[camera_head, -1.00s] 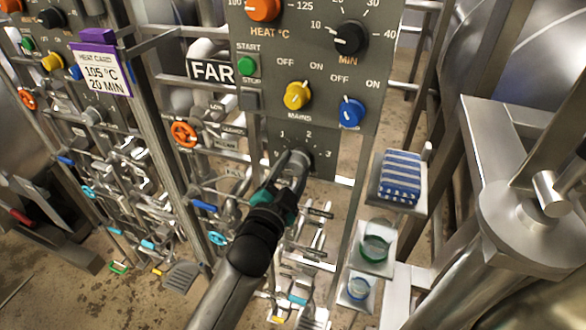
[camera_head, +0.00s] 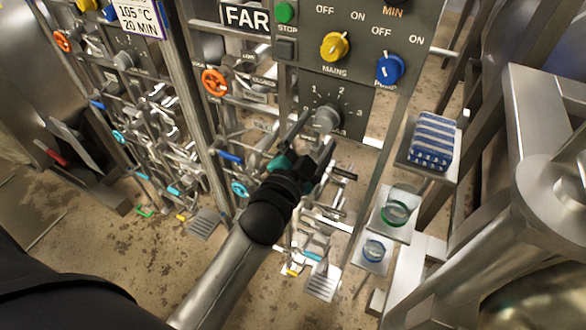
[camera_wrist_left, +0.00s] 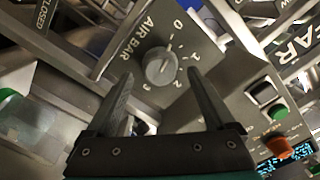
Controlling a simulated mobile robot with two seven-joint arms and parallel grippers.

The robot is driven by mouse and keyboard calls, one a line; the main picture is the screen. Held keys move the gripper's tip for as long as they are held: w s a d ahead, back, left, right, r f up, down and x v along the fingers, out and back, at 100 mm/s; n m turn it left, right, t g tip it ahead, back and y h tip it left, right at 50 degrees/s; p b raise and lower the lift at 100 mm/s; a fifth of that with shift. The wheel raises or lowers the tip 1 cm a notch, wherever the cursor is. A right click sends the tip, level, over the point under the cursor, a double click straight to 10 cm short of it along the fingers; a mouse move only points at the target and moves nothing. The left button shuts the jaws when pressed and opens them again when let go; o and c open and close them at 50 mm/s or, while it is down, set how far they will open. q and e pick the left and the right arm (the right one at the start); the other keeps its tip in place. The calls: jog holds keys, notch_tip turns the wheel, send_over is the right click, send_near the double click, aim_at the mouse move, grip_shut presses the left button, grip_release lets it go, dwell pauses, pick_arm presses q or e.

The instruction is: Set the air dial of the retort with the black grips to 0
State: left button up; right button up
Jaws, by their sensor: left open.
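The air dial is a round grey knob (camera_head: 326,117) on a dark grey panel below the MAINS and PUMP switches; it also shows in the left wrist view (camera_wrist_left: 160,67), beside the label AIR BAR and a scale from 0 to 3. I cannot tell surely which number its mark points at. My left gripper (camera_head: 314,141) is open and empty just in front of and below the knob, apart from it. In the left wrist view its two fingers (camera_wrist_left: 160,82) stand either side of the knob's picture. The black grips cannot be made out. My right gripper is not in view.
A yellow MAINS switch (camera_head: 334,46) and a blue PUMP switch (camera_head: 389,69) sit above the dial. Pipework with an orange handwheel (camera_head: 214,82) lies left. A shelf with a striped cloth (camera_head: 434,139) and a green-rimmed jar (camera_head: 396,212) stands right.

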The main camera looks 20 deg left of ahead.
pick_arm(q)
jog(key=s+b, duration=0.1)
jog(key=s, duration=1.1)
jog(key=shift+a, duration=0.2)
notch_tip(320, 180, down, 22)
jog(key=s+d+r+n+g+b, duration=0.1)
jog(key=d+n+g+b, duration=0.1)
jog(key=g+b, duration=0.15)
jog(key=s+f+n+g+b, duration=0.15)
jog(key=s+f+g, duration=0.3)
jog(key=f, duration=0.85)
jog(key=s+f+n+g+b, duration=0.1)
jog(key=s+f+g+b, duration=0.15)
jog(key=s+f, duration=0.65)
jog(key=s+a+f+n+g+b, duration=0.1)
jog(key=s+a+f+g, duration=0.1)
jog(key=s+f, duration=0.6)
jog(key=s+a+f+n+g+b, duration=0.1)
jog(key=s+a+f+g+b, duration=0.1)
jog(key=s+f, duration=0.5)
notch_tip(320, 180, down, 3)
jog(key=shift+s+a+r+g+y, duration=0.2)
jog(key=shift+s+a+g+y, duration=0.15)
jog(key=shift+a+g, duration=0.65)
jog(key=shift+d+g, duration=0.25)
jog(key=shift+c, duration=0.3)
